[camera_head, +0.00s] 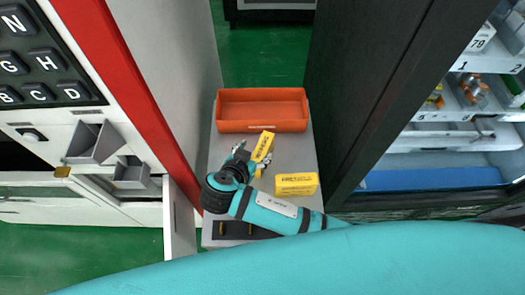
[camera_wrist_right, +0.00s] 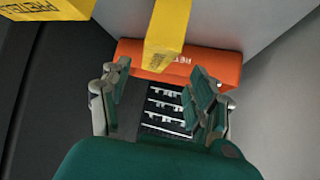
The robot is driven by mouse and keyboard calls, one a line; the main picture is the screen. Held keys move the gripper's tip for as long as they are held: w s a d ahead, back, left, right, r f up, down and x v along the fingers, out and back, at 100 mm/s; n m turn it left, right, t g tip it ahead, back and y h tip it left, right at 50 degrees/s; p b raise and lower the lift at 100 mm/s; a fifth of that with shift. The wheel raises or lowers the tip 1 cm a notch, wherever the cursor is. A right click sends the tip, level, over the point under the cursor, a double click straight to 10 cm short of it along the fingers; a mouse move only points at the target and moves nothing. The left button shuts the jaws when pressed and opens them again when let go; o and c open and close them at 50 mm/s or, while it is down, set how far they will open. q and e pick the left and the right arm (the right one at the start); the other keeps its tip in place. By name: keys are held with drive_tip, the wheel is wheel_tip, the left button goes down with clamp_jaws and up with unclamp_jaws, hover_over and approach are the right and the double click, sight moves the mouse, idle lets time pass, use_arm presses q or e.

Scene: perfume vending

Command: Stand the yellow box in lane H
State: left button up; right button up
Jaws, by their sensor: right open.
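My right gripper (camera_head: 250,160) is over the grey cart top, close to a narrow yellow box (camera_head: 264,146). In the right wrist view its fingers (camera_wrist_right: 158,95) are spread, with nothing held between them. That view shows the narrow yellow box (camera_wrist_right: 165,35) ahead of the fingers. A second, wider yellow box (camera_head: 296,183) with dark print lies to the right on the cart; it also shows at the wrist view's top left (camera_wrist_right: 45,8). Which box the task means cannot be told. My left gripper is out of view.
An empty-looking orange tray (camera_head: 262,127) is at the cart's far end. The red-edged machine (camera_head: 105,50) with keypad and small chutes stands left. A dark cabinet (camera_head: 370,80) stands right, with numbered shelves beyond. Green floor (camera_head: 262,55) lies behind the cart.

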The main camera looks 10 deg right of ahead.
sight(262, 147)
drive_tip(key=shift+p+x, duration=0.45)
drive_tip(key=shift+x, duration=0.4)
drive_tip(key=x, duration=0.1)
drive_tip(key=p+x, duration=0.1)
drive_tip(key=x, duration=0.1)
drive_tip(key=shift+d+f, duration=0.15)
drive_tip(key=shift+d, duration=0.35)
drive_tip(key=shift+w+d+f, duration=0.1)
drive_tip(key=shift+w+f, duration=0.1)
drive_tip(key=shift+c, duration=1.4)
clamp_jaws()
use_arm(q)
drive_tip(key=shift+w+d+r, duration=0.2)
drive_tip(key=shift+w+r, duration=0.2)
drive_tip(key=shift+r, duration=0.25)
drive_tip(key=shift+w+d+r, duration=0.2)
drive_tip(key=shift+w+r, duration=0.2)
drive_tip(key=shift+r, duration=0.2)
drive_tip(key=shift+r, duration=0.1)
use_arm(e)
drive_tip(key=shift+w+r, duration=0.1)
